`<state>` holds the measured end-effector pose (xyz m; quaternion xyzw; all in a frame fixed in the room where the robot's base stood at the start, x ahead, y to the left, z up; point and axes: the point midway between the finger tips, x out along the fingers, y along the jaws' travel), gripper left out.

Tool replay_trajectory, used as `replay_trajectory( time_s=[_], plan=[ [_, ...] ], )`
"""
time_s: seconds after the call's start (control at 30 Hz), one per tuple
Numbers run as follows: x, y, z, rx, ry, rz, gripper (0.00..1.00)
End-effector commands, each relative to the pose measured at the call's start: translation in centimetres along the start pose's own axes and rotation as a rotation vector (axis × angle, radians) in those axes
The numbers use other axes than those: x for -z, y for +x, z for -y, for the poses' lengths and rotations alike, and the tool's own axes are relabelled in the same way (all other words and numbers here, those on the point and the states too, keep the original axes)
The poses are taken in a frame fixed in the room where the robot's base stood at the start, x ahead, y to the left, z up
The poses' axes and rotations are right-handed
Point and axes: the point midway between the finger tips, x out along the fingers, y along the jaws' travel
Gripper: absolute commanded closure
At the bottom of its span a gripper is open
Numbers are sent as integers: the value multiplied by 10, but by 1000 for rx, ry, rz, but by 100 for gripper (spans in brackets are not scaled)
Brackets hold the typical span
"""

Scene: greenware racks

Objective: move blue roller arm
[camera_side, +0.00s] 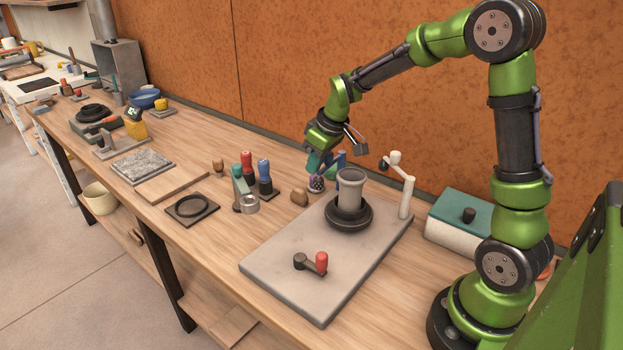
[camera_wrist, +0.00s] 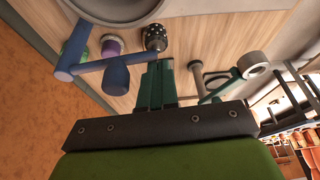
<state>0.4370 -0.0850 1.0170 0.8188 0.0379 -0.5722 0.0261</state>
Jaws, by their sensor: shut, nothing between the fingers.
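In the side view my gripper (camera_side: 319,166) is low, behind and left of the grey cylinder (camera_side: 350,188), which stands on a dark round base (camera_side: 349,217).
A white roller arm (camera_side: 406,192) stands at the slab's right. A red-knobbed arm (camera_side: 312,262) lies on the slab's (camera_side: 325,305) front. A speckled knob (camera_wrist: 155,38) is near my fingers. Red and blue bottles (camera_side: 265,180) stand left. A teal-lidded box (camera_side: 458,225) is right.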

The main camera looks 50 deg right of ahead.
Motion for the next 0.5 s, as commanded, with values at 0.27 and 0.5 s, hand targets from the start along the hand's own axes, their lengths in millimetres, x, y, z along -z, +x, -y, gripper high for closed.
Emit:
replay_trajectory(
  time_s=[0.27,0.5],
  plan=[
    [-22,-8,0,42,-112,1,100],
    [-33,-12,-2,40,-113,0,100]
  ],
)
